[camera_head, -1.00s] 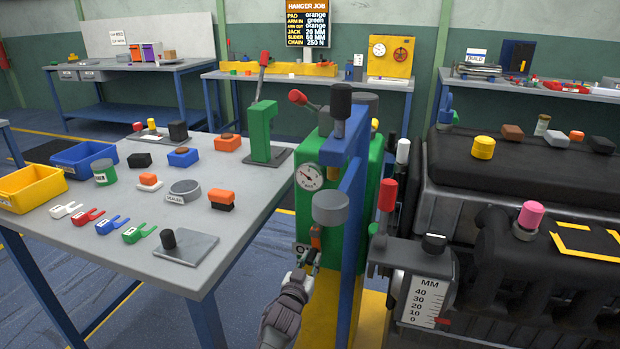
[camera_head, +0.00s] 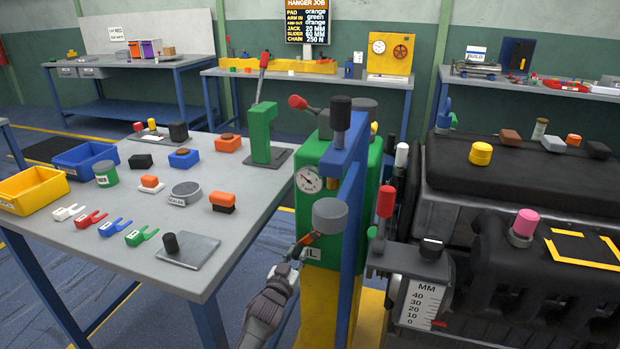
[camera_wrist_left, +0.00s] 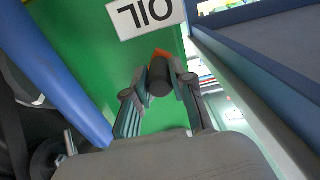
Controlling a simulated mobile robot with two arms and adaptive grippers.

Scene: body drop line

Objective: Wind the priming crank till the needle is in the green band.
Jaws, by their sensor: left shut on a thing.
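The priming crank (camera_head: 304,241) has an orange arm on the front of the green oil tank (camera_head: 317,225). My left gripper (camera_head: 293,252) is at the lower left end of the crank arm. In the left wrist view its fingers (camera_wrist_left: 160,88) are closed around the crank's dark round handle (camera_wrist_left: 161,76), with a bit of orange behind it. The round white gauge (camera_head: 308,179) is above the crank; its needle is too small to read surely against any green band. My right gripper is not in view.
A blue post (camera_head: 350,235) and a grey round cap (camera_head: 331,214) stand close right of the crank. The grey table (camera_head: 115,215) with bins and small parts is to the left. A black engine (camera_head: 480,250) fills the right. The OIL label (camera_wrist_left: 146,15) is beside the crank.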

